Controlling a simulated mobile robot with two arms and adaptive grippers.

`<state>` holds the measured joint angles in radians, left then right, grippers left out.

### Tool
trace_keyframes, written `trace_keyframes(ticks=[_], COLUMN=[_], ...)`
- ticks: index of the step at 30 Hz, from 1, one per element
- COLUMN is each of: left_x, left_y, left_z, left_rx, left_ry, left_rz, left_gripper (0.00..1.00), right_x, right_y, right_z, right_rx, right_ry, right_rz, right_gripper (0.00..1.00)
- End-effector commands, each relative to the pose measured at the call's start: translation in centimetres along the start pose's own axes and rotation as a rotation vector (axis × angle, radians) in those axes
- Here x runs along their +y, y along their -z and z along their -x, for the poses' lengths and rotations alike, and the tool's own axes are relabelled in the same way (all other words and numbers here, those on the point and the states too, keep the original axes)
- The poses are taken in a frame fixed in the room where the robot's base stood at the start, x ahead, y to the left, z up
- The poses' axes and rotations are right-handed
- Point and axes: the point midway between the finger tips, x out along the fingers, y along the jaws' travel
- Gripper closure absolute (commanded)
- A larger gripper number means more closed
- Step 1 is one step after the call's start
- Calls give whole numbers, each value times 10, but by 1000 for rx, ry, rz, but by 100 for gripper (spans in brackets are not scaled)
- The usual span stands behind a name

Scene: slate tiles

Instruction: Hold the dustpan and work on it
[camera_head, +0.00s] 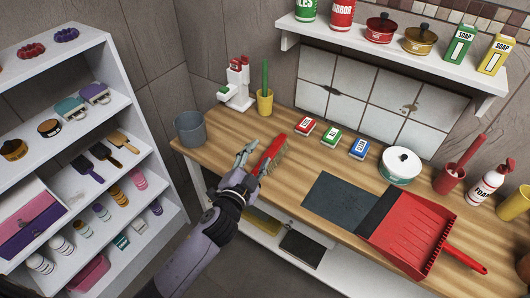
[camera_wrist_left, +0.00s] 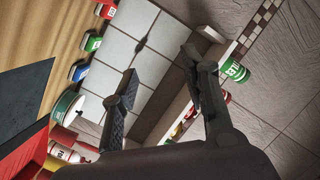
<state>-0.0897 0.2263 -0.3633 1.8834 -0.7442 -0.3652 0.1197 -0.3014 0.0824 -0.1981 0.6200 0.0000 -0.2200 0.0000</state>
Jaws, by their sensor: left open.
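The red dustpan (camera_head: 410,228) lies on the right part of the wooden table, its red handle (camera_head: 465,260) pointing to the lower right. Its dark front edge meets a dark slate mat (camera_head: 345,203). Part of the dustpan shows at the lower left of the left wrist view (camera_wrist_left: 32,150). My left gripper (camera_head: 245,158) is open and empty over the left part of the table, well to the left of the dustpan. A red brush (camera_head: 270,155) with bristles lies just right of its fingers; I cannot tell whether they touch. My right gripper is not in view.
On the table stand a grey bucket (camera_head: 190,128), a yellow cup (camera_head: 264,103), small coloured boxes (camera_head: 331,138), a white pot (camera_head: 400,165), a red cup (camera_head: 449,180) and a foam bottle (camera_head: 487,187). A shelf (camera_head: 390,62) hangs above; a white rack (camera_head: 112,65) stands left.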

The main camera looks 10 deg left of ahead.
Motion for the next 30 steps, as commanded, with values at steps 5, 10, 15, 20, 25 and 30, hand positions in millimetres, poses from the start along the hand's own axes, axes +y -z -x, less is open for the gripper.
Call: trace_keyframes(ticks=[5,10,15,20,25,30], left_x=[-5,22,67,104,112,78], left_y=[88,158,183,158,94,20], left_z=[-20,-17,-5,2,-3,-14], left_rx=[343,682,955,1123,1169,1066], left_ry=[12,-54,-206,-431,-751,-1098], left_rz=[-246,-542,-869,-1195,-1538,-1810], left_gripper=[58,58,58,58,58,58], right_x=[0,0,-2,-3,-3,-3], right_y=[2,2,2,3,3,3], right_z=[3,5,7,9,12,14], right_rx=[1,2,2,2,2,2], right_ry=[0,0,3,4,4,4], right_rz=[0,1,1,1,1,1], right_gripper=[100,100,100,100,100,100])
